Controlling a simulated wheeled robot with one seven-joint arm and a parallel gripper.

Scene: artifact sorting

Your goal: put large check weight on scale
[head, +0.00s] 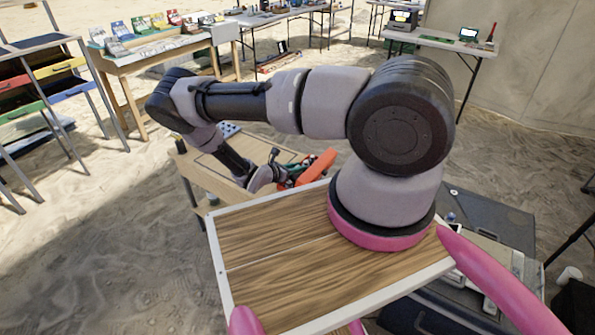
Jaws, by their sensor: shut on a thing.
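My gripper (284,178) is small in the head view, at the end of my arm, low over a small wooden table (190,165) left of centre. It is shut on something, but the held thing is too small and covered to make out. I cannot pick out the large check weight or the scale for certain. A black and yellow device (402,20) stands on a white table at the back; I cannot tell what it is.
An orange thing (320,166) lies just right of my gripper. A rack with coloured drawers (58,68) stands at the left. Dark cases (490,222) stand at the right. Open sand lies at the lower left.

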